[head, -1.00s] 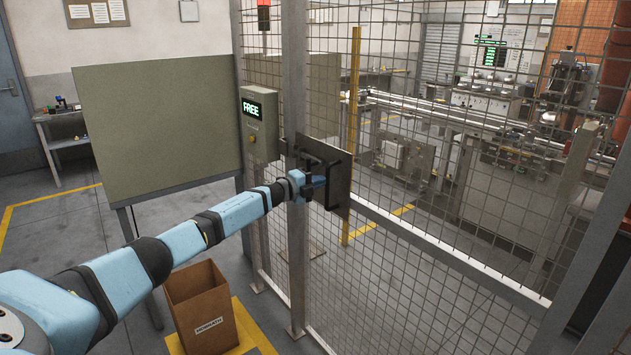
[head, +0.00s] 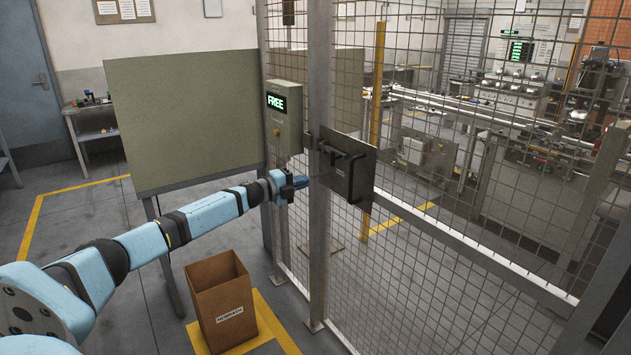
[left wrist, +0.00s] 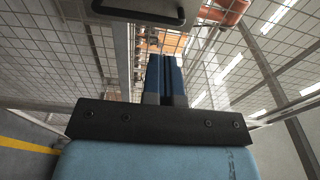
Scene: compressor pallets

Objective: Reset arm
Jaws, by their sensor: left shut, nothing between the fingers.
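My left arm reaches in from the left in the head view. Its gripper (head: 300,183) is shut and empty, just left of the fence post and the dark latch plate (head: 365,172) with its black handle (head: 349,178). The gripper is apart from the handle. In the left wrist view the two blue fingers (left wrist: 165,80) lie side by side, closed, with the dark plate and handle at the top edge. My right gripper is not in view.
A mesh fence (head: 460,200) with a metal post (head: 319,240) stands right of the gripper. A control box (head: 284,118) reading "FREE" hangs beside the post. A grey-green board (head: 185,120) stands behind the arm. An open brown box (head: 222,305) stands on the floor below.

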